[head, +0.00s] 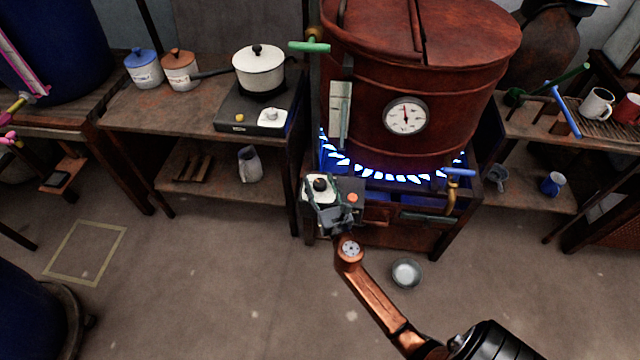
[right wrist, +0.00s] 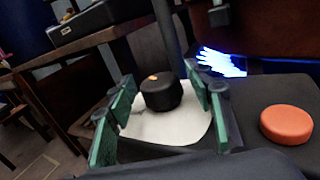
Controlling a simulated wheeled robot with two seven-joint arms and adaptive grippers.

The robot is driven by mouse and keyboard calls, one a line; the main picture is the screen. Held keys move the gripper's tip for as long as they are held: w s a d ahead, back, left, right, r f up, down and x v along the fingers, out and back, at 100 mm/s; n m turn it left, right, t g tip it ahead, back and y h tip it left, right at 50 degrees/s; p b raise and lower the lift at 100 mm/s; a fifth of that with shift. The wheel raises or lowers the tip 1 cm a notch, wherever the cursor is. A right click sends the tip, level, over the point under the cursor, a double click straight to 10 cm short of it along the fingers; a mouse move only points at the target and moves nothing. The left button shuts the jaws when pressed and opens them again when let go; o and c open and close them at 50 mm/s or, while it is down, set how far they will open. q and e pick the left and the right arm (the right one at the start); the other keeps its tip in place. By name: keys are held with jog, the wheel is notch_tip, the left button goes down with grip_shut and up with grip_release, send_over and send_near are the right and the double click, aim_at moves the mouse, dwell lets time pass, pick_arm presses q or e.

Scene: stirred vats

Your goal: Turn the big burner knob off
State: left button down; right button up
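The big burner knob (head: 320,184) is black and round, on a white plate at the front left of the lit burner stand, under the red-brown vat (head: 440,90). In the right wrist view the knob (right wrist: 161,92) has a small orange mark on top. My right gripper (head: 322,196) is open at the knob. Its green-padded fingers (right wrist: 162,100) stand on either side of the knob, with gaps between pads and knob. Blue flames (head: 390,176) burn under the vat; they also show in the right wrist view (right wrist: 222,62). My left gripper is not in view.
An orange-red button (head: 352,197) sits just right of the knob; it is also in the right wrist view (right wrist: 286,124). A blue-handled tap (head: 457,175) is further right. A small hotplate (head: 250,113) with a white pot stands left. A metal bowl (head: 406,273) lies on the floor.

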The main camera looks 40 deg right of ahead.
jog(key=c, duration=1)
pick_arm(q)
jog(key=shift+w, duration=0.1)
pick_arm(e)
jog(key=shift+c, duration=0.2)
